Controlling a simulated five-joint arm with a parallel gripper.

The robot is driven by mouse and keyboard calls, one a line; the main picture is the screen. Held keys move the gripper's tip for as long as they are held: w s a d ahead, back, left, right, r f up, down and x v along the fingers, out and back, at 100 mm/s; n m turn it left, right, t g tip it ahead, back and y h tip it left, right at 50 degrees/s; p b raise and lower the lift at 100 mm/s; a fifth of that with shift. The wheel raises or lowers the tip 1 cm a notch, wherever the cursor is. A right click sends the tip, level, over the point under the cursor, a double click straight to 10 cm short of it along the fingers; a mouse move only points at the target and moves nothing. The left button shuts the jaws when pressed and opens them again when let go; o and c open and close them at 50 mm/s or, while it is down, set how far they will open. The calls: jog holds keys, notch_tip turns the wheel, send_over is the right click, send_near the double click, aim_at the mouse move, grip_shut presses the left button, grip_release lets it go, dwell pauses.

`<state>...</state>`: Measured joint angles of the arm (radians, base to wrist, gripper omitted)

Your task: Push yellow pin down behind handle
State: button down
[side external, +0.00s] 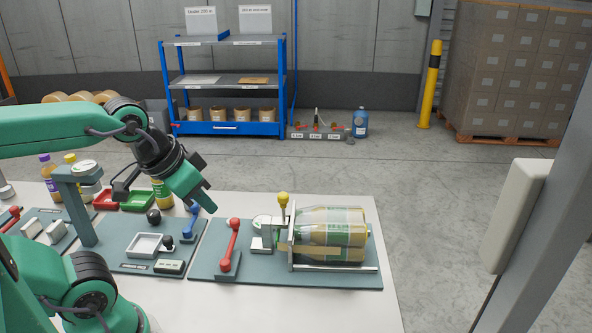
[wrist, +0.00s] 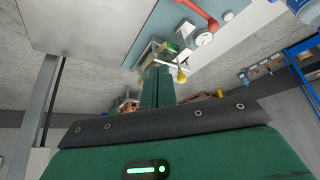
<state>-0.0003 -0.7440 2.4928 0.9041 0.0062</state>
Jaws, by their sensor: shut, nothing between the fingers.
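The yellow pin (side external: 283,199) stands upright with its round yellow head raised above a grey block, at the left end of a group of bottles. It also shows in the wrist view (wrist: 182,77), just right of my fingers. The red handle (side external: 231,246) stands to the left of the pin on the same teal board, tilted slightly; it shows at the top of the wrist view (wrist: 203,13). My gripper (side external: 207,206) is shut and empty. It is in the air, up and left of the handle and well apart from the pin.
Bottles (side external: 328,220) lie in a holder on the teal board (side external: 203,270). A white dial (wrist: 203,39) is near the pin. A blue lever (side external: 190,222), a white tray (side external: 137,248) and a teal post (side external: 79,205) stand left. The table's front middle is clear.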

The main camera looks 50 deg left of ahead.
jog(key=w+a+r+m+g, duration=0.1)
jog(key=w+r+m+g, duration=0.25)
jog(key=w+r, duration=0.4)
jog(key=m+g, duration=0.2)
jog(key=m, duration=0.4)
send_over(283, 194)
jog(key=shift+n, duration=0.25)
jog(key=shift+f, duration=0.2)
notch_tip(283, 194, down, 14)
jog(key=shift+r, duration=0.1)
dwell(0.8)
jog(key=shift+f, duration=2.15)
